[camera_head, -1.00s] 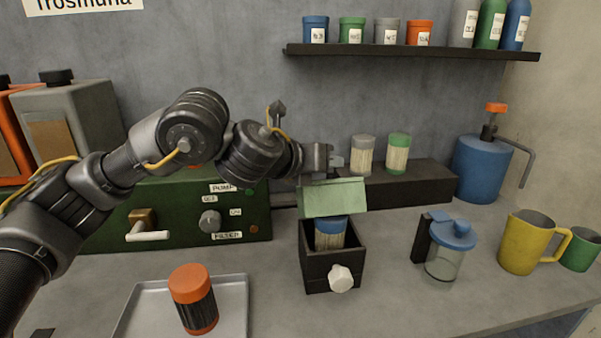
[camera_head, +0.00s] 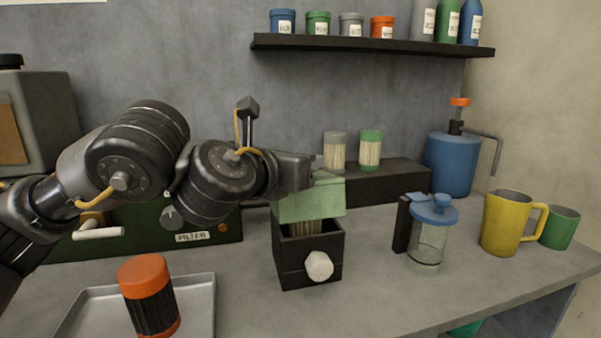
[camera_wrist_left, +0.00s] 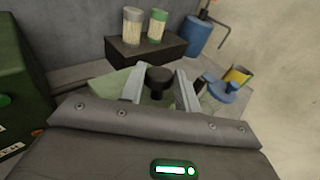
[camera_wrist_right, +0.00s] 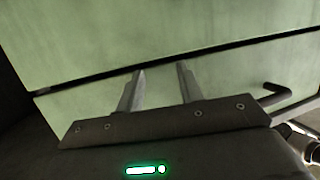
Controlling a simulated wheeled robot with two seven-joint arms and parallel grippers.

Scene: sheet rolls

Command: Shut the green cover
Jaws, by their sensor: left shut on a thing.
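The cover's front edge is above the box's rim, leaving a gap. Through the gap a beige ribbed roll (camera_head: 305,227) shows inside; its top is hidden. My left gripper (camera_head: 316,172) is at the cover's upper back edge. In the left wrist view its fingers (camera_wrist_left: 158,88) are around a black knob (camera_wrist_left: 158,76) on the cover (camera_wrist_left: 105,90). My right gripper (camera_wrist_right: 161,78) is apart from the box, open and empty, before pale green panels.
A tray (camera_head: 203,295) with an orange-capped jar (camera_head: 149,295) lies front left. A blue-lidded glass jar (camera_head: 430,240) and yellow mug (camera_head: 508,222) stand right. The counter in front of the box is clear.

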